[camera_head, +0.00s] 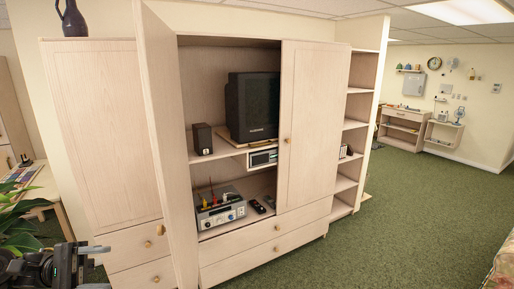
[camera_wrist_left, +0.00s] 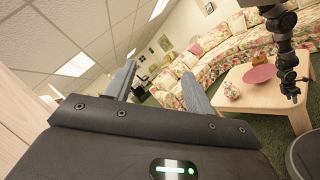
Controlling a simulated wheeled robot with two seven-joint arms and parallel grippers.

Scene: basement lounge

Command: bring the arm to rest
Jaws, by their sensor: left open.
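My left gripper (camera_head: 98,267) is at the lower left of the head view, in front of the cabinet's lower drawers. Its two fingers are apart with nothing between them; the left wrist view shows this gripper (camera_wrist_left: 162,82) open and empty. The cabinet (camera_head: 310,130) is pale wood. Its left door (camera_head: 166,140) stands open towards me and its right door is shut. My right gripper is not seen in the head view. A dark jointed part of mine hangs at the upper right of the left wrist view.
Inside the cabinet are a television (camera_head: 253,107), a speaker (camera_head: 202,138) and a silver device (camera_head: 220,209). A plant (camera_head: 18,222) and a side table (camera_head: 42,187) are at the left. Green carpet (camera_head: 400,220) is clear at the right. A coffee table (camera_wrist_left: 262,88) and floral sofa (camera_wrist_left: 240,55) show in the wrist view.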

